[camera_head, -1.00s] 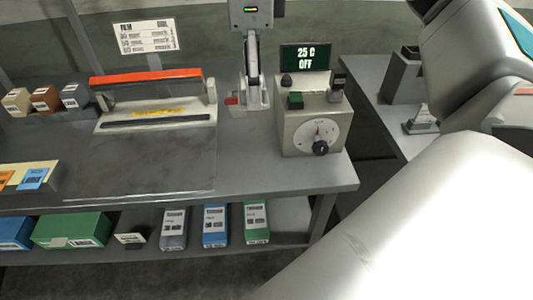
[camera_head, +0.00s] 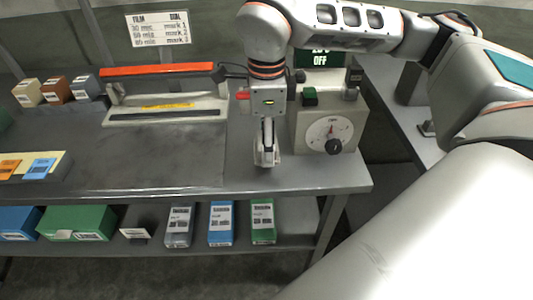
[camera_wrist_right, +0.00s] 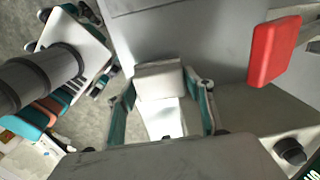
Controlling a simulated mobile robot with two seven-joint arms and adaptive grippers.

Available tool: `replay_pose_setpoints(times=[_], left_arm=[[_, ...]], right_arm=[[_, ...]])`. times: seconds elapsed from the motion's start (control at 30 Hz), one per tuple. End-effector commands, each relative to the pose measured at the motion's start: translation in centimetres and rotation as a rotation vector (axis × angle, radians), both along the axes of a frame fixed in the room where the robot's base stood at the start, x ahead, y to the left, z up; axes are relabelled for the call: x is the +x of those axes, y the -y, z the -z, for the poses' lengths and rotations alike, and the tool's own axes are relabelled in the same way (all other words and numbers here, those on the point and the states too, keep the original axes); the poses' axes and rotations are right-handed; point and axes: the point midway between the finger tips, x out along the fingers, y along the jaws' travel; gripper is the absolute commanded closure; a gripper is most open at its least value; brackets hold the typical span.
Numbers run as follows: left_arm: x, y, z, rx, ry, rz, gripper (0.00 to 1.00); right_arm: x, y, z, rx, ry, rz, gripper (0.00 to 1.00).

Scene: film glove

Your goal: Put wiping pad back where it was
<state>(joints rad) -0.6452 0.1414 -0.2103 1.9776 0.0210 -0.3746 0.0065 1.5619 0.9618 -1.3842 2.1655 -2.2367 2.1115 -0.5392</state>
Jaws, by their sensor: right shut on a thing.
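My right gripper (camera_head: 266,158) is over the grey worktop, left of the dial box and near the worktop's front edge. It points down. In the right wrist view, its two fingers (camera_wrist_right: 163,108) are closed on a pale grey-white block, the wiping pad (camera_wrist_right: 158,82). The pad is mostly hidden by the gripper in the head view, and I cannot tell whether it touches the worktop. My left gripper is not in view.
The dial box (camera_head: 327,125) stands right of the gripper. The sealer with an orange-red bar (camera_head: 160,69) is at the back left. A red part (camera_head: 242,95) shows behind the gripper. Several boxes (camera_head: 221,222) stand on the lower shelf.

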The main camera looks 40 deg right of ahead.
Motion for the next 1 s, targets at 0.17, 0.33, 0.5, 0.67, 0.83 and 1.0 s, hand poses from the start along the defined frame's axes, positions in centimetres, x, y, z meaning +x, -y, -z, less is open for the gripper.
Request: replay_pose_setpoints(times=[0.17,0.33,0.5,0.67,0.83,1.0], left_arm=[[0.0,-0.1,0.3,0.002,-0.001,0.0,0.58],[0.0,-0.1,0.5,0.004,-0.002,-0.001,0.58],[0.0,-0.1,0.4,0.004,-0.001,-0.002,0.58],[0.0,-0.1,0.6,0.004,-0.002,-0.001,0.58],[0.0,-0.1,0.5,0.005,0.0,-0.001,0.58],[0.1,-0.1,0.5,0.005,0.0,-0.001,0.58]], right_arm=[[-0.1,0.0,2.6,-0.001,-0.006,0.001,0.69],[-0.1,0.0,4.0,0.0,-0.002,0.0,0.69],[0.0,0.0,3.9,0.001,-0.001,0.0,0.69],[0.0,0.0,4.3,0.0,-0.001,0.0,0.69],[0.0,0.0,4.2,0.0,-0.001,0.0,0.32],[0.0,0.0,4.2,0.0,-0.001,0.0,0.32]])
